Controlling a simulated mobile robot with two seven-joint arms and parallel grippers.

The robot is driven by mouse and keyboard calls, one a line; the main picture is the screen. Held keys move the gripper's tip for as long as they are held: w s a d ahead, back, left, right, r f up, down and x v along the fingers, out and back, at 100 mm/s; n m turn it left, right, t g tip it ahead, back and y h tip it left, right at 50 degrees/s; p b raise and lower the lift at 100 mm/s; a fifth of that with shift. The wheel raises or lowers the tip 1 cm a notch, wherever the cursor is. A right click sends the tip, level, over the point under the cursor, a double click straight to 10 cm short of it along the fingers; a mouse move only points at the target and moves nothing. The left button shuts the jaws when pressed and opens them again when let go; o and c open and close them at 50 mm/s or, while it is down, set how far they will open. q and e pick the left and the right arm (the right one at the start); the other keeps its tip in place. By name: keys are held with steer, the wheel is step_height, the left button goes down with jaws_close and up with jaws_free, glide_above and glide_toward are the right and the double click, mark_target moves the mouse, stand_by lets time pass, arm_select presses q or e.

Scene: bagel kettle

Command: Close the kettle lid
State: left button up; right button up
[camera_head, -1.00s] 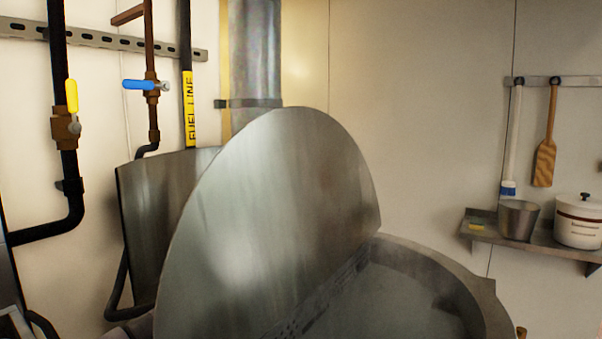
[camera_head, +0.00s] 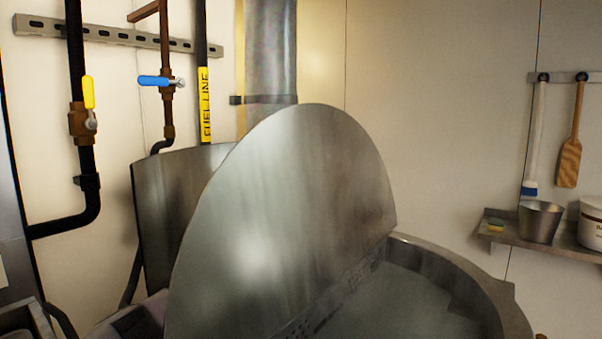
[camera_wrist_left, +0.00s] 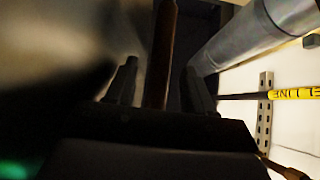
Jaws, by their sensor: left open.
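The large round steel kettle lid (camera_head: 285,215) stands raised and tilted at the left side of the kettle (camera_head: 455,262). The kettle's open mouth shows at the lower right. My left gripper is hidden in the head view; a greyish part at the lower left, behind the lid, may be my arm. In the left wrist view my left gripper (camera_wrist_left: 162,85) is open, its dark fingers apart. A narrow brown bar (camera_wrist_left: 161,50) shows between the fingers; I cannot tell what it belongs to or whether they touch it. My right gripper is not in view.
A steel panel (camera_head: 175,200) stands behind the lid. Pipes with a yellow valve handle (camera_head: 88,92) and a blue one (camera_head: 155,81) run along the left wall. A flue pipe (camera_head: 270,55) rises behind. A shelf (camera_head: 570,243) with a metal pot (camera_head: 540,220) is at right.

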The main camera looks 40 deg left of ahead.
arm_select(q)
steer(key=shift+w+r, duration=0.25)
